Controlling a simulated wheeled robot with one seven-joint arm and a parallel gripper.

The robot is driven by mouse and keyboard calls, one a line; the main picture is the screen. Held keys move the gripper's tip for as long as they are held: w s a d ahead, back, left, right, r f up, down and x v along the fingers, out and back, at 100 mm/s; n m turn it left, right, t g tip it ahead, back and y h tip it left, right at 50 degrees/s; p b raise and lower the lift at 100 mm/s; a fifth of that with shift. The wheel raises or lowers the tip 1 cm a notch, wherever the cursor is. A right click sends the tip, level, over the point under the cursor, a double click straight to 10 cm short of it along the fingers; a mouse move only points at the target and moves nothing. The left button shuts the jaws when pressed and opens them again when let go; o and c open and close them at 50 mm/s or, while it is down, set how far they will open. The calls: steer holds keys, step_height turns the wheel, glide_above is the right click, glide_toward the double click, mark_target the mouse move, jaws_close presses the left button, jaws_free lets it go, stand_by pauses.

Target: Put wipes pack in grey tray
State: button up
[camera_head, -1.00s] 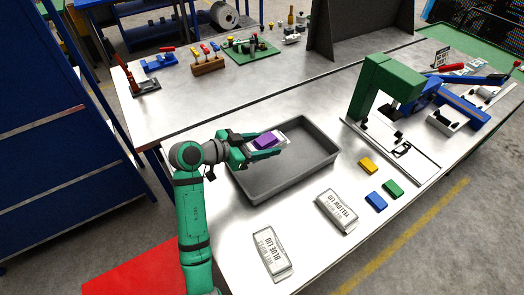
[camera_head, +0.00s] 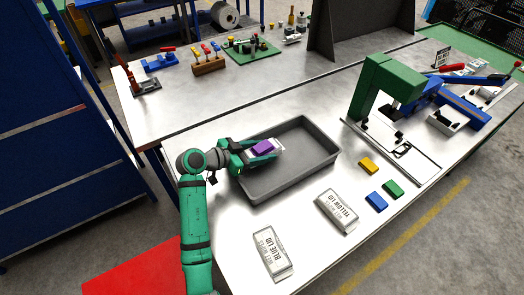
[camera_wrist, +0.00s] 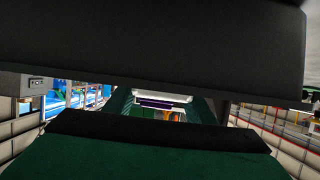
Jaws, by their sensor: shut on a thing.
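My gripper (camera_head: 254,155) is shut on a white wipes pack with a purple lid (camera_head: 263,147). It holds the pack over the left part of the grey tray (camera_head: 318,169). The purple lid faces up, and the pack looks a little tilted. The purple lid also shows in the wrist view (camera_wrist: 158,103), mostly hidden by my gripper's dark parts. The tray lies on the metal bench, and its visible floor is bare. Whether the pack touches the tray is hard to tell.
Loose yellow (camera_head: 368,166), blue (camera_head: 376,201) and green (camera_head: 392,189) lids lie to the right.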

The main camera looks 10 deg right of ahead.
steer(key=shift+f, duration=0.6)
steer(key=o, duration=1.1)
steer(key=shift+r, duration=0.25)
steer(key=v, duration=1.2)
steer(key=shift+r, duration=0.45)
steer(key=shift+s, duration=0.1)
